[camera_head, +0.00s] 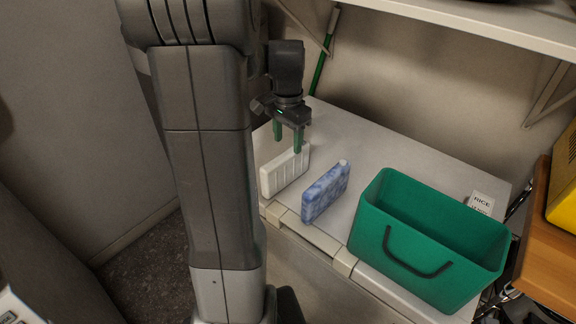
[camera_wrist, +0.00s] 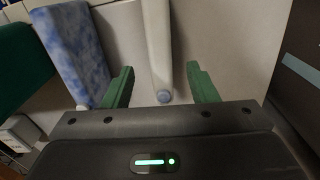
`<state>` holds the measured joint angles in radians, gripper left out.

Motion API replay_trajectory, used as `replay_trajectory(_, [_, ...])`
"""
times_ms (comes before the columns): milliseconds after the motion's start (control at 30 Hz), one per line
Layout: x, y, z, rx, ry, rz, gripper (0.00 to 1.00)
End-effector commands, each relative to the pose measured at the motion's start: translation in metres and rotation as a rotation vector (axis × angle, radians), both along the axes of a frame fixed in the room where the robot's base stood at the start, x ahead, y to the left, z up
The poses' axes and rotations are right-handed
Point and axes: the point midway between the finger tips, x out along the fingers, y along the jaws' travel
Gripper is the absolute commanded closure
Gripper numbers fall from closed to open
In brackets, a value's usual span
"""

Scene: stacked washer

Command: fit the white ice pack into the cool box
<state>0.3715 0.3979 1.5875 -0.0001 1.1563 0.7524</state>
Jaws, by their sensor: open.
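The white ice pack (camera_head: 284,172) stands on edge on the white top at the left, and in the wrist view (camera_wrist: 158,45) it lies between the open fingers. My gripper (camera_head: 288,142) is open and just above the far end of the white pack. Its green fingers (camera_wrist: 160,88) are on either side of it, with no visible grip on it. The green cool box (camera_head: 425,240) stands open at the right front of the top, with a dark handle on its near side. The part of its inside that I see looks empty.
A blue mottled ice pack (camera_head: 326,192) stands between the white pack and the box. A small box labelled RICE (camera_head: 481,203) is behind the cool box. A shelf (camera_head: 480,22) overhangs the back. The middle rear of the top is clear.

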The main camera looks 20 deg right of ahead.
Motion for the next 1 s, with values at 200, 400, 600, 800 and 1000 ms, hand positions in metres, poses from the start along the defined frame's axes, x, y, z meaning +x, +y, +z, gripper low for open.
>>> replay_trajectory(200, [-0.001,0.001,-0.029,0.001,0.003,0.0,0.47])
replay_trajectory(400, [-0.003,0.005,-0.044,0.001,0.003,0.001,0.47])
replay_trajectory(600, [-0.006,0.01,-0.074,0.001,0.004,0.0,0.47])
replay_trajectory(800, [-0.006,0.01,-0.084,0.0,0.0,0.0,0.47])
replay_trajectory(1000, [-0.006,0.01,-0.084,0.0,0.0,0.0,0.55])
